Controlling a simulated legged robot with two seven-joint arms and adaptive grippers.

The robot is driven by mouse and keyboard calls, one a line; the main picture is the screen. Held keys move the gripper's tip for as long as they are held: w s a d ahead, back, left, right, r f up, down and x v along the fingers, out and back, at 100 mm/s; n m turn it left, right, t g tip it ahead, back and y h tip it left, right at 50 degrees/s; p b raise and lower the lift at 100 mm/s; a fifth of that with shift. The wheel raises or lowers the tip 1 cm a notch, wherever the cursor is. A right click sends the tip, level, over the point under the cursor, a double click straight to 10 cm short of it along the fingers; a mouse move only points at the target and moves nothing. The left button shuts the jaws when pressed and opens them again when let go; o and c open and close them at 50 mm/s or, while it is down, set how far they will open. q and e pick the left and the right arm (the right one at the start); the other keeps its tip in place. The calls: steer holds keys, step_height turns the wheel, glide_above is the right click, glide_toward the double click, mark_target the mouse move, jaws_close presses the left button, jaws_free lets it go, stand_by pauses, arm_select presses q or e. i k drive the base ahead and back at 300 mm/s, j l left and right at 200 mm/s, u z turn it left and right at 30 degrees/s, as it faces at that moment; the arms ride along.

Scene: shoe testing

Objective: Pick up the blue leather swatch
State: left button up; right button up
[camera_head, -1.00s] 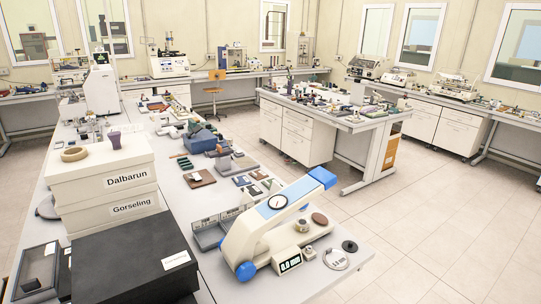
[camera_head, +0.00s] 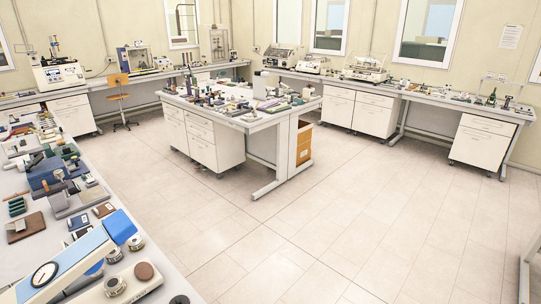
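I cannot single out a blue leather swatch for sure. Small flat dark pieces, some bluish, lie on the left bench (camera_head: 75,284), among them a dark flat piece (camera_head: 78,221) beside a brown flat piece (camera_head: 25,228). They are too small to tell which is leather. Neither of my grippers is in view.
A white and blue test device with a dial (camera_head: 45,273) stands at the near left. A central island (camera_head: 203,150) carries many small items. Benches with instruments line the back wall. An orange chair (camera_head: 118,97) stands at the back left. The tiled floor (camera_head: 340,220) is open at centre and right.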

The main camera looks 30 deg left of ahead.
mark_target(76, 222)
steer(key=i+u, duration=0.2)
steer(key=i, duration=0.35)
steer(key=i+l+u, duration=0.15)
steer(key=i, duration=0.45)
steer(key=i+l+u, duration=0.2)
steer(key=i, duration=0.35)
steer(key=i+j+u, duration=0.15)
steer(key=i+u, duration=0.5)
steer(key=u, duration=0.15)
steer(key=i+u, duration=0.35)
steer(key=i+l+u, duration=0.2)
steer(key=i+u, duration=0.5)
steer(key=i, duration=0.35)
steer(key=i+l+u, duration=0.15)
steer(key=i+u, duration=0.2)
steer(key=i, duration=0.3)
